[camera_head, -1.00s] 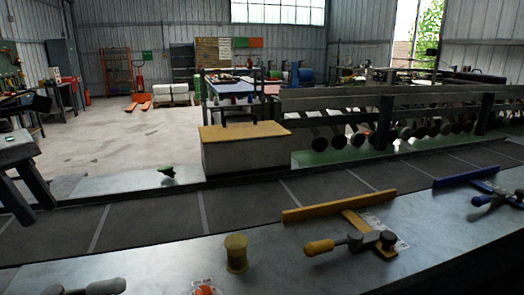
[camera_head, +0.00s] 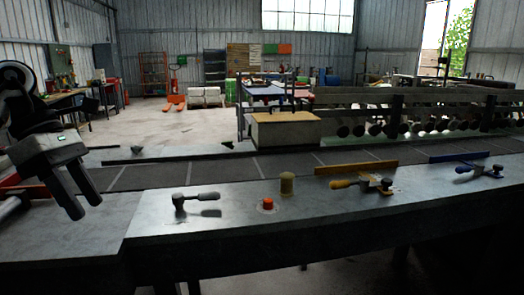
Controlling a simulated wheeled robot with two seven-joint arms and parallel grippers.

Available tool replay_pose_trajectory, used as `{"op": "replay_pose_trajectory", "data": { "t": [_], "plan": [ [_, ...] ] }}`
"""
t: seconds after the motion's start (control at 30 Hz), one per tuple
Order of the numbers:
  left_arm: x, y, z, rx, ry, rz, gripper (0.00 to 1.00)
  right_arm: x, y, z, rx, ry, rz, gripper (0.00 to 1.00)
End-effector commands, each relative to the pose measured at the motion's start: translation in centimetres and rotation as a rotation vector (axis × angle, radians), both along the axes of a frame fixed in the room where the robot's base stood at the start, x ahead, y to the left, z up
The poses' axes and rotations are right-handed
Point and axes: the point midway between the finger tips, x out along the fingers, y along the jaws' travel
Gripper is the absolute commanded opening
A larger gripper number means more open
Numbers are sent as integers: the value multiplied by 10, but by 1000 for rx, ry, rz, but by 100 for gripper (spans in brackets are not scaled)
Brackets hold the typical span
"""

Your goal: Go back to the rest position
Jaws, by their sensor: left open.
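My left gripper (camera_head: 80,190) is at the left of the head view, above the left part of the grey metal worktop (camera_head: 250,222). Its two dark fingers point down and stand apart, with nothing between them. It touches none of the things on the worktop. My right gripper is not in view.
A grey-handled tool (camera_head: 195,198), a red button (camera_head: 268,204), a yellow spool (camera_head: 287,184), a yellow clamp (camera_head: 365,182) and a blue clamp (camera_head: 480,169) sit along the worktop. A dark conveyor belt (camera_head: 230,170) runs behind. Open floor lies beyond.

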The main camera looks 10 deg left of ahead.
Motion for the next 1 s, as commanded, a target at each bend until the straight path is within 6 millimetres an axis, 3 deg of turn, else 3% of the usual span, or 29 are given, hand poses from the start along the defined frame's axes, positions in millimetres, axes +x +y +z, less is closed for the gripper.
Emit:
{"op": "replay_pose_trajectory", "data": {
  "t": [0.37,0.57,0.7,0.77,0.87,0.97,1.0],
  "plan": [
    [29,-98,-44,-335,52,-15,45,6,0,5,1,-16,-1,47],
    [36,-185,-70,-718,194,78,45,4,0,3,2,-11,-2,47],
    [42,-246,-83,-1133,438,318,45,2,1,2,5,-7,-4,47],
    [48,-259,-91,-1307,572,476,45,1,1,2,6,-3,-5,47],
    [60,-264,-117,-1556,822,795,45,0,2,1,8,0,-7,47],
    [66,-254,-167,-1742,1090,1186,45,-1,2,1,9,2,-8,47],
    [62,-249,-194,-1793,1201,1361,45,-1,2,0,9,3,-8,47]
  ]
}}
